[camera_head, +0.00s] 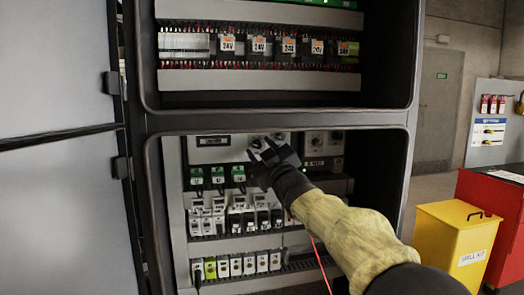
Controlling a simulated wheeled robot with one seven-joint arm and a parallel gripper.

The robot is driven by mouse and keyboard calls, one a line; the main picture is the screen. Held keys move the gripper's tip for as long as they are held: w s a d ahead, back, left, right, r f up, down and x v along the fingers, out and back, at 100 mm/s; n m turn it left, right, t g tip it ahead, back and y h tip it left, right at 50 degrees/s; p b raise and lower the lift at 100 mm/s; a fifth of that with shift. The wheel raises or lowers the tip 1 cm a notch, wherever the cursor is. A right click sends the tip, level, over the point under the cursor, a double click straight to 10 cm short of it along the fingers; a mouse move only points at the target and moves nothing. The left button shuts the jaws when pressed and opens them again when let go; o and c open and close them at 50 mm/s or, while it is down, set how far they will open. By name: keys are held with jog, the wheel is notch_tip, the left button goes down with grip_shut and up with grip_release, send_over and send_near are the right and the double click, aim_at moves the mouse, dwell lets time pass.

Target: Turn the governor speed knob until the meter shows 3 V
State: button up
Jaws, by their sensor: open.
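My gripper (273,160) is open in the lower bay of the cabinet, in front of the control modules at its top. A light module with a dark display (213,141) is left of my gripper; its reading is too small to make out. Dark round knobs (256,143) show just above my fingers on the middle module. Another module with round dials (323,142) is to the right. I cannot tell which knob is the governor speed knob, or whether my fingers touch one. My gripper and arm hide part of the middle module.
The cabinet frame (280,123) surrounds the bay, with its grey door (65,210) open at left. Breakers (255,215) line the rows below. A red wire (320,262) hangs under my arm. A yellow spill-kit bin (455,245) and red cabinet (495,215) stand right.

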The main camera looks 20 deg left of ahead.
grip_shut()
